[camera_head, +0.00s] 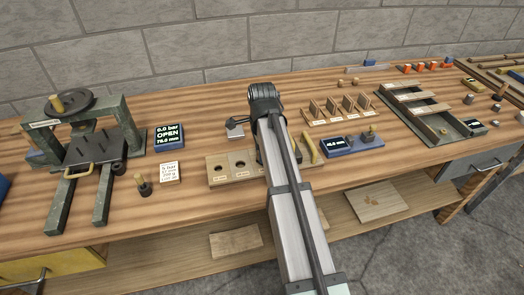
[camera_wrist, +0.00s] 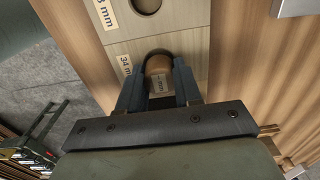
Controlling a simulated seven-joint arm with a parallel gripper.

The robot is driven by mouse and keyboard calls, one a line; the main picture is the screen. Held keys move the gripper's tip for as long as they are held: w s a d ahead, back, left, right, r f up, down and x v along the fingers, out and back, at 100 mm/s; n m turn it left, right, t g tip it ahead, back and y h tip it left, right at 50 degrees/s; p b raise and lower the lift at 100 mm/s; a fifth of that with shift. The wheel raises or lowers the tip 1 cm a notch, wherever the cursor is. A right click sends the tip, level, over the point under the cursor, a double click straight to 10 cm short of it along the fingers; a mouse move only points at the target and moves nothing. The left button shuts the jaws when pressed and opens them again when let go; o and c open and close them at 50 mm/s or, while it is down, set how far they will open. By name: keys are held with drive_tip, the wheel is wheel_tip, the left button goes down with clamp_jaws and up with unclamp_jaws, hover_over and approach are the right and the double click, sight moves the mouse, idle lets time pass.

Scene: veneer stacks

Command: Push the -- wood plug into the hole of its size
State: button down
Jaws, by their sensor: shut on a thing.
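The wood plug (camera_wrist: 158,66) is a short brown cylinder with a small label, partly unreadable, ending in "mm". My gripper (camera_wrist: 160,88) is shut on it, one dark finger on each side. The plug is at the hole beside the "34 mm" label on the pale wood hole board (camera_wrist: 122,48); I cannot tell how deep it sits. Another hole (camera_wrist: 147,4) shows at the top edge of the wrist view, its label cut off. In the head view the hole board (camera_head: 229,183) shows holes at its left part; my arm hides the rest, the plug and my fingertips.
A press (camera_head: 85,150) with a blue display (camera_head: 169,135) reading "OPEN" stands at the left. A blue gauge (camera_head: 352,144), a slotted rack (camera_head: 345,117) and a green-framed tray (camera_head: 425,110) lie right of my arm. A small metal block (camera_head: 235,131) sits behind the board.

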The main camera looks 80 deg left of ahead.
drive_tip(key=shift+f, duration=0.55)
idle(2.2)
drive_tip(key=shift+r, duration=0.45)
idle(0.4)
drive_tip(key=shift+n, duration=0.3)
drive_tip(key=shift+f, duration=0.45)
idle(0.5)
drive_tip(key=shift+r, duration=0.45)
idle(0.5)
drive_tip(key=shift+m, duration=0.7)
drive_tip(key=shift+f, duration=0.4)
